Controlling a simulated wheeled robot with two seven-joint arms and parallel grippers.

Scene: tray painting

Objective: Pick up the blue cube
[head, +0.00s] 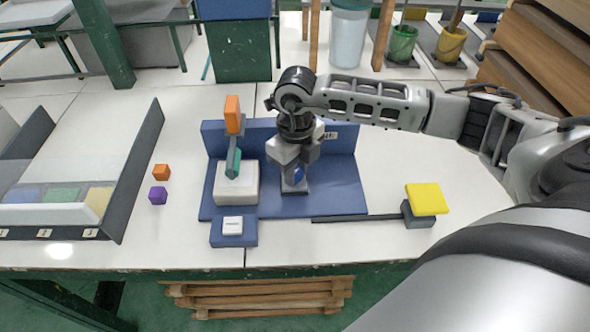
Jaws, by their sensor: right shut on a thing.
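The blue cube (299,174) shows as a small blue patch between the fingers of my right gripper (294,178). My right arm comes in from the right and the gripper points down over the right part of the blue fixture (340,185). The gripper is shut on the cube, and its fingers hide most of it. I cannot tell whether the cube touches the surface under it. My left gripper is not in view.
An orange cube (162,172) and a purple cube (158,195) lie left of the fixture. A tray with coloured squares (140,170) stands far left. An orange and teal tool (233,115) stands over a white block (222,190). A yellow pad (427,197) is at right.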

